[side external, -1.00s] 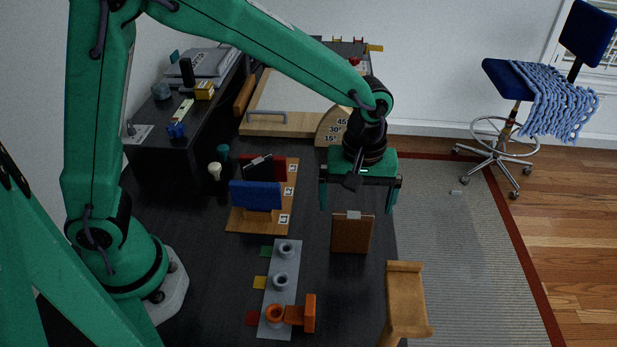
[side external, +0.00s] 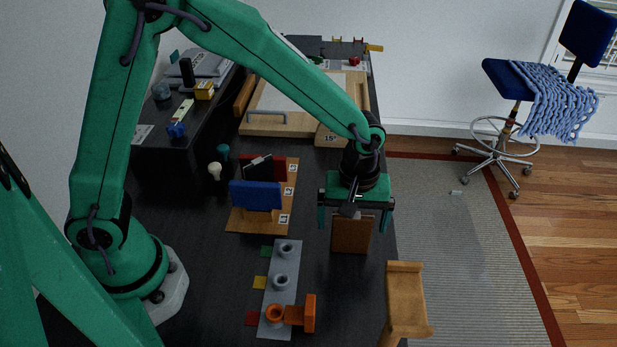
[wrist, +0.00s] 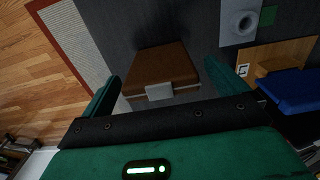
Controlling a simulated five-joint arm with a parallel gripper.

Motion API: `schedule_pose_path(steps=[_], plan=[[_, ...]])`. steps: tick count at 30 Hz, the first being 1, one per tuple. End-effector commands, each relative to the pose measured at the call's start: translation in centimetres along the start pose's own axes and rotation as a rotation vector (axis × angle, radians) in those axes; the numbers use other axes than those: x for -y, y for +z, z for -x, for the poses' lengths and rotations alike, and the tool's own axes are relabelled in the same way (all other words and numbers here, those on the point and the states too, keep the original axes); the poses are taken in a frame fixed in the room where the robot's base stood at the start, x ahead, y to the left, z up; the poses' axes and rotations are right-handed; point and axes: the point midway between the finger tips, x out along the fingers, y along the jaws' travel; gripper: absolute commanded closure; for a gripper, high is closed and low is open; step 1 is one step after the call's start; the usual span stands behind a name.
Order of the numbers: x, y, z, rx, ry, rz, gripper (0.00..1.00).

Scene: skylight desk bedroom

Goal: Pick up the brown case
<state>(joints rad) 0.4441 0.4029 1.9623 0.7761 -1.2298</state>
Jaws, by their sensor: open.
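The brown case (side external: 351,235) stands upright on the dark desk near its right edge, with a grey clasp on its top edge. In the wrist view the brown case (wrist: 158,72) lies between and beyond the two fingertips, its clasp facing the camera. My gripper (side external: 355,222) is open and empty, just above the case, with one green finger on each side of it. In the side view the gripper hides the case's top. In the wrist view my gripper (wrist: 162,84) has its fingers apart on the left and right of the case. I see no contact.
A blue case (side external: 255,196) and a dark red case (side external: 270,170) stand on a wooden numbered board (side external: 240,222) to the left. A grey plate with pegs (side external: 282,262) carries an orange piece (side external: 309,313). A wooden stand (side external: 406,300) is at front right. Desk between is clear.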

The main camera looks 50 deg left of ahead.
Motion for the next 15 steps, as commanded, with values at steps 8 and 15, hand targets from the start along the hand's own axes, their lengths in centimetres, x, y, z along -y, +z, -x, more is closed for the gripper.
schedule_pose_path(steps=[8, 15], plan=[[0.0, 0.0, -1.9, 0.0, -0.001, 0.0, 0.02], [0.0, 0.0, -1.9, 0.0, 0.0, 0.0, 0.02]])
